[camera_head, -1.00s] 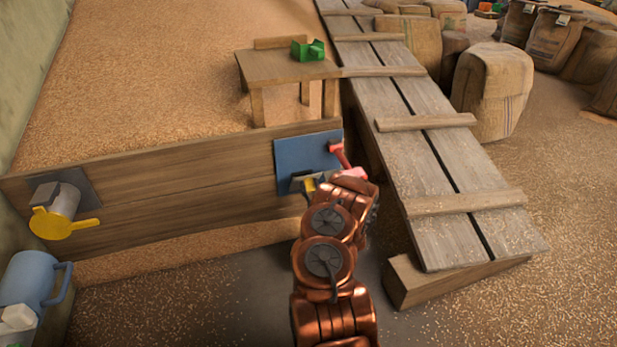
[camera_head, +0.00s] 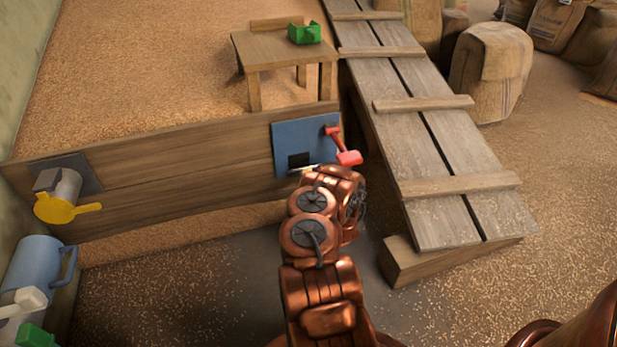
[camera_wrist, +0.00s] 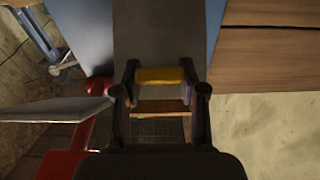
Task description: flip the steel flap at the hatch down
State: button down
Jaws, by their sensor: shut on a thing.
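A blue plate (camera_head: 288,137) is fixed to the right end of the wooden board, with a dark square opening (camera_head: 299,160) low in it. A red lever (camera_head: 348,157) is mounted at its right side. In the wrist view, a grey steel flap (camera_wrist: 160,35) with a yellow grip bar (camera_wrist: 160,75) lies ahead of my gripper (camera_wrist: 160,84). The bar is between my fingers and they are shut on it. In the head view my arm hides the gripper and most of the flap, so its exact angle is unclear. The red lever also shows in the wrist view (camera_wrist: 72,148), left of my fingers.
The wooden board (camera_head: 180,160) holds back grain and carries a yellow-handled valve (camera_head: 66,207) at left. A plank ramp (camera_head: 450,150) rises close by on the right. A small table (camera_head: 270,45) with a green object (camera_head: 305,33) stands behind. A blue jug (camera_head: 35,270) is at lower left.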

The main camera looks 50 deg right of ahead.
jog(key=c, duration=0.9)
grip_release()
jog(key=shift+f, duration=0.25)
jog(key=shift+o, duration=1.3)
jog(key=shift+r, duration=0.1)
jog(key=shift+s, duration=0.1)
jog(key=v, duration=1.2)
jog(key=shift+r, duration=0.1)
